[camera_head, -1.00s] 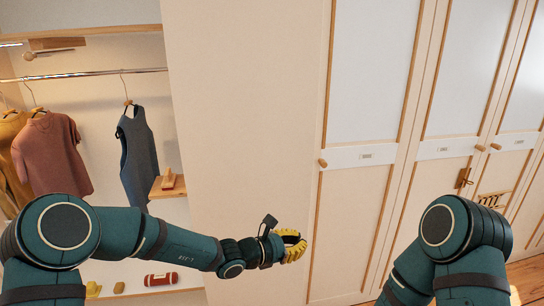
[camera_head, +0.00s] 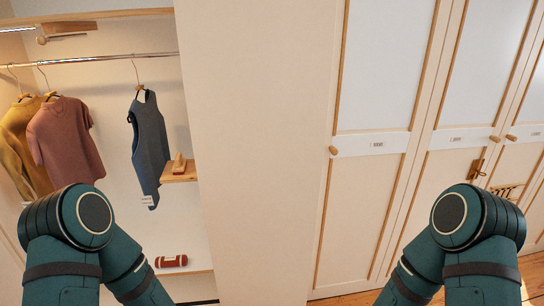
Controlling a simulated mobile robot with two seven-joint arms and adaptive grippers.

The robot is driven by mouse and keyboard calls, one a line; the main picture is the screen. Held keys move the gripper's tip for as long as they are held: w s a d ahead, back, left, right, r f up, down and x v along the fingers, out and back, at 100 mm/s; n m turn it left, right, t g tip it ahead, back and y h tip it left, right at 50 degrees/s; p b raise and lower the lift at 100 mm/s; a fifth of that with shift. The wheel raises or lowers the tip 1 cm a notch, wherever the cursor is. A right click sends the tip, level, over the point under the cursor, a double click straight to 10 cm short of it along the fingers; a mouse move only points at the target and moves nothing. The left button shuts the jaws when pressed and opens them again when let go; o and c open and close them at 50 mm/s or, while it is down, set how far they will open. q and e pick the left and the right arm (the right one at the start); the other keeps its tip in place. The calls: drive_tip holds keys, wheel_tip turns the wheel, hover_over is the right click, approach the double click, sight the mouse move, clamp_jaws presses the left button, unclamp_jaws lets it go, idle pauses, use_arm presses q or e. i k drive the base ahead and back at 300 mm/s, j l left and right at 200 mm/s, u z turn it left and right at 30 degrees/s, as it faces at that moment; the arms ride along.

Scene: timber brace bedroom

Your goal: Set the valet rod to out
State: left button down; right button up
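What looks like the valet rod (camera_head: 68,37), a pale bar with a round wooden knob (camera_head: 42,40) at its left end, sits under the top shelf of the open wardrobe at the upper left. A wooden block is just above it. How far the rod is drawn out I cannot tell. My left and right arms show only their upper links at the bottom of the picture. Both grippers are out of view.
A clothes rail (camera_head: 100,58) carries a mustard garment, a pink shirt (camera_head: 66,140) and a grey-blue dress (camera_head: 149,145). A small wooden shelf (camera_head: 181,174) holds a brush-like item. A red roll (camera_head: 171,261) lies below. Closed panelled doors (camera_head: 375,200) stand right.

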sight(42, 40)
drive_tip(key=u, duration=1.3)
